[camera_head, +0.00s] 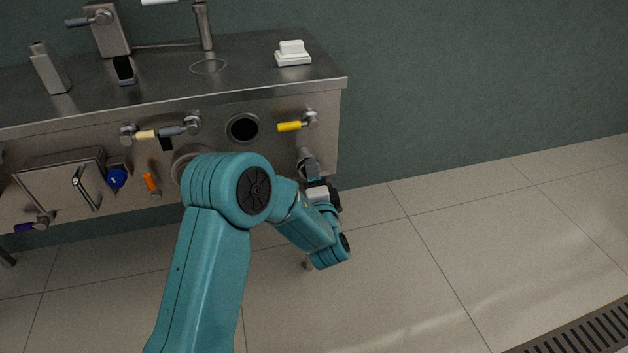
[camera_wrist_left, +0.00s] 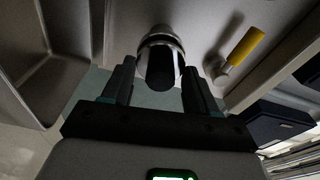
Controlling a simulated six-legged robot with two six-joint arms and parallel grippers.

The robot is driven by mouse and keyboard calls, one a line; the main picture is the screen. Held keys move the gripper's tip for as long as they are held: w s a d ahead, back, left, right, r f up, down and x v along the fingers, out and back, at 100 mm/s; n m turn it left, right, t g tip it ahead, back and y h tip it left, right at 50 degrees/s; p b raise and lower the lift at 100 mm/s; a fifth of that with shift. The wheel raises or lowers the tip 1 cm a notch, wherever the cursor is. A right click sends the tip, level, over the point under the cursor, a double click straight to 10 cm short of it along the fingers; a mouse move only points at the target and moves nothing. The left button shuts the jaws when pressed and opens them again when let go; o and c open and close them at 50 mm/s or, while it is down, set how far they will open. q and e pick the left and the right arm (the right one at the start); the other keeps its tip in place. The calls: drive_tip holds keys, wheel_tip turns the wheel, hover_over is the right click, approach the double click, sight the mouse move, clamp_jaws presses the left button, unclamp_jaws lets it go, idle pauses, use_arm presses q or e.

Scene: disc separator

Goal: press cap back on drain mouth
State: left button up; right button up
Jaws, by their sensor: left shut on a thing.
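The drain mouth (camera_head: 306,158) is a short metal spout under the right end of the steel bench front, partly hidden by my gripper. In the left wrist view it is a shiny round metal collar (camera_wrist_left: 160,38) straight ahead. A dark cylindrical cap (camera_wrist_left: 162,70) lines up with the collar. Whether it is fully seated cannot be told. My left gripper (camera_head: 312,172) is at the spout. My right gripper is not in view.
A yellow-handled lever (camera_head: 289,126) sits just above the spout and also shows in the wrist view (camera_wrist_left: 245,46). A dark round port (camera_head: 242,128) is left of it. A white block on a dish (camera_head: 292,54) stands on the bench.

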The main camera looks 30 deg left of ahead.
use_arm(q)
drive_tip(key=shift+w+a+b, duration=0.3)
drive_tip(key=shift+w+a, duration=0.05)
drive_tip(key=shift+a, duration=0.1)
idle(0.3)
drive_tip(key=o, duration=1.4)
drive_tip(key=shift+d, duration=0.15)
drive_tip(key=v, duration=2)
drive_tip(key=shift+w+d+r, duration=0.1)
drive_tip(key=shift+r, duration=0.05)
